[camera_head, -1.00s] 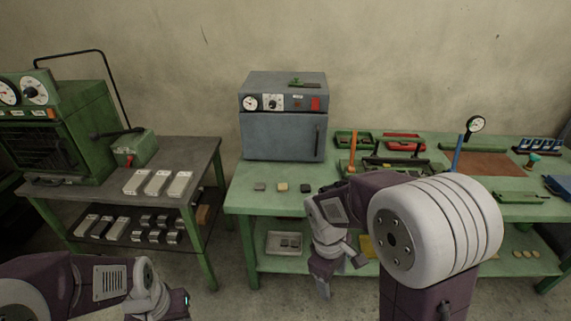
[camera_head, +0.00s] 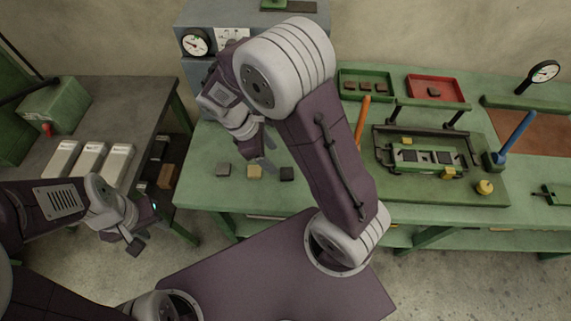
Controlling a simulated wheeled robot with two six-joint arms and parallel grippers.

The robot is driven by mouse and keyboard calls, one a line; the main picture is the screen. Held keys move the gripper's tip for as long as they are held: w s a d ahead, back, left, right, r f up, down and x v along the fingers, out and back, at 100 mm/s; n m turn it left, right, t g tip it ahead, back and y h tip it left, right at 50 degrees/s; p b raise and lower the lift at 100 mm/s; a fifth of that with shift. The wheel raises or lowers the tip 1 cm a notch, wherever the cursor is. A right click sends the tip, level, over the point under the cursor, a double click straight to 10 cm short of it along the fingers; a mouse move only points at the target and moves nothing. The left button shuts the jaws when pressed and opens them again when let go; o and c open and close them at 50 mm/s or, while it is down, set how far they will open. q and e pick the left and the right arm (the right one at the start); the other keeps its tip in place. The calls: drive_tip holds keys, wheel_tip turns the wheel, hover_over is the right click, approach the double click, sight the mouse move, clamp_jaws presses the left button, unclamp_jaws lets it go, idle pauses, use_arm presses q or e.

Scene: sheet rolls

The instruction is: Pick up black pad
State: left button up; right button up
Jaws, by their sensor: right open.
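The small black pad (camera_head: 287,173) lies flat on the green table, at the right end of a row of three pads. A yellow pad (camera_head: 255,171) and a grey pad (camera_head: 224,169) lie to its left. My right gripper (camera_head: 264,160) is open and empty, pointing down over the table near the yellow and black pads. It looks to be above them, not touching; the exact height is hard to tell. My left gripper (camera_head: 145,228) is at the lower left with its fingers apart and empty, away from the pads.
A grey oven (camera_head: 197,75) stands behind the pads, partly hidden by my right arm. A green tray (camera_head: 364,84), a red tray (camera_head: 435,88) and a fixture with an orange and a blue handle (camera_head: 515,135) are to the right. White blocks lie on the left bench (camera_head: 148,90).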

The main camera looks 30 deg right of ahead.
sight(286, 173)
drive_tip(key=x, duration=0.4)
drive_tip(key=shift+b, duration=0.35)
drive_tip(key=x, duration=0.2)
drive_tip(key=b+x, duration=0.1)
drive_tip(key=x, duration=0.1)
drive_tip(key=shift+s+f, duration=0.25)
drive_tip(key=shift+f, duration=0.15)
drive_tip(key=shift+w+d+f, duration=0.1)
drive_tip(key=shift+d+f, duration=0.05)
drive_tip(key=c, duration=0.5)
clamp_jaws()
use_arm(q)
drive_tip(key=shift+s+f, duration=0.15)
drive_tip(key=shift+f, duration=0.6)
use_arm(e)
drive_tip(key=shift+r, duration=0.2)
